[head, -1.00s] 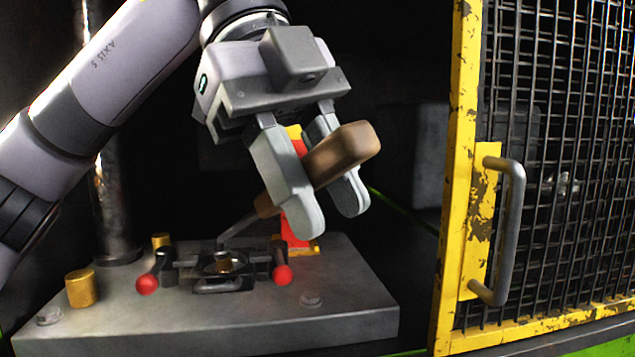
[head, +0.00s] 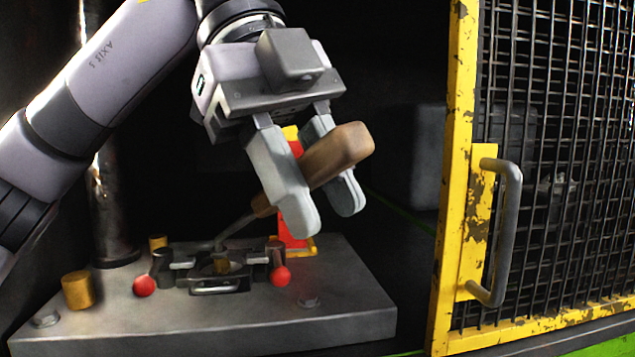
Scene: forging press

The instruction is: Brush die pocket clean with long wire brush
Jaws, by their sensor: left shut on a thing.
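My left gripper (head: 322,215) is shut on the brown wooden handle of the long wire brush (head: 338,150). The brush slants down to the left, and its thin metal shaft runs to a small brownish head (head: 222,264) at the die pocket (head: 205,280). The head appears to be at or inside the pocket; exact contact is hard to tell. The die sits on a grey metal bed between two clamps with red ball knobs. My right gripper does not show.
The grey press bed (head: 330,325) carries brass posts (head: 78,290), red knobs (head: 144,286) and a red and yellow block (head: 296,240) behind. A yellow-framed mesh door (head: 452,200) with a grey handle (head: 510,230) stands to the right. A dark column (head: 115,215) rises at the left.

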